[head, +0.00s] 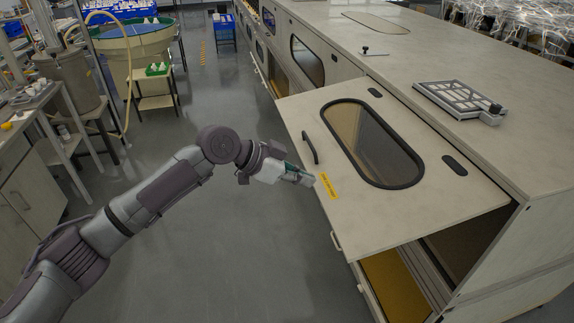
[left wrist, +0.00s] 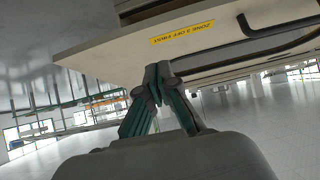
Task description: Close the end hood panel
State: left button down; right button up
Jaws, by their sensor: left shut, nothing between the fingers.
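The end hood panel (head: 300,125) is a pale panel with an oval dark-rimmed window, a black handle and a yellow label. In the head view it is raised, sticking out from the front of the long bench, with the opening below it showing. My left gripper (head: 308,180) is shut and empty at the panel's outer edge, near the yellow label. In the left wrist view the fingertips (left wrist: 158,68) are close to the panel's edge (left wrist: 110,50), with the label and handle above; I cannot tell whether they touch. My right gripper is not in view.
The long bench (head: 460,60) runs along the right, with a grey grid-like fixture (head: 462,100) on top. A yellow-floored compartment (head: 395,285) lies open below the panel. A small table (head: 153,85) and a side bench (head: 22,125) stand at left. The grey floor between is clear.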

aim_at(325, 198)
pick_arm(q)
jog(key=d+f, duration=0.1)
jog(key=f+p, duration=0.1)
jog(key=f, duration=0.1)
jog(key=d+f+p, duration=0.1)
jog(key=shift+w+d+f, duration=0.2)
jog(key=shift+w+d, duration=0.15)
jog(key=shift+w, duration=0.05)
jog(key=shift+f, duration=0.6)
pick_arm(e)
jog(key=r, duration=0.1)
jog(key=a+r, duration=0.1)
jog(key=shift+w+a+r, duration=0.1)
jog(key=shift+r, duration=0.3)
